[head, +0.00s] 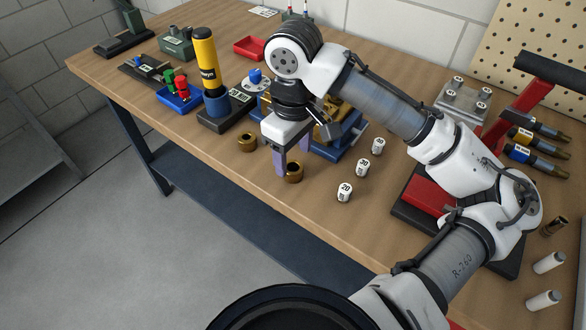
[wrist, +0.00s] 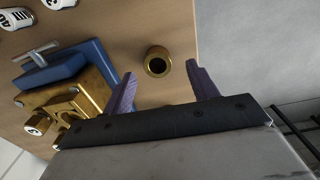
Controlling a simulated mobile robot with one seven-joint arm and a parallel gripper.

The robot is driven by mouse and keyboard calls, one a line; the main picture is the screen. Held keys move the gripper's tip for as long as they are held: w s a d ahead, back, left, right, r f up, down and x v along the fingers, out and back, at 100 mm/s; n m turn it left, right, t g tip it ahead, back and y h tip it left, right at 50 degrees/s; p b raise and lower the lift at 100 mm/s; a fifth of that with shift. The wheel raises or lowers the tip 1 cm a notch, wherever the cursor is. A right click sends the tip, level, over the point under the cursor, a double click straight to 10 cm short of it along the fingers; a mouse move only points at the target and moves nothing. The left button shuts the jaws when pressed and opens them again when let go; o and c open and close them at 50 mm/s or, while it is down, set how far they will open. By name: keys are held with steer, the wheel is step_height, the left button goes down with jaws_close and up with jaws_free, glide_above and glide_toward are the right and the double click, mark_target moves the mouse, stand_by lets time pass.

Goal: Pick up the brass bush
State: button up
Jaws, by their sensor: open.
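One brass bush (head: 293,172) stands on the bench near its front edge, just beside and below my gripper's fingers in the head view. A second similar brass bush (head: 248,143) stands to its left, also near the front edge. My gripper (head: 292,158) points down over the bench, open and empty, with its two purple fingers apart. In the wrist view one brass bush (wrist: 158,62) shows its round open bore, lying between the lines of the two fingertips (wrist: 161,72) and apart from both. The other bush is not visible there.
A blue vise with brass parts (wrist: 75,85) is close to one finger. White numbered pieces (head: 345,192) stand to the right. A yellow-black cylinder (head: 207,65) stands at the left, near a blue tray (head: 180,99). The bench front edge is close to the bushes.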

mark_target(293, 162)
steer(key=f, duration=0.4)
steer(key=shift+w+a, duration=0.1)
steer(key=shift+w, duration=0.25)
steer(key=c, duration=1.2)
steer(key=shift+r, duration=0.1)
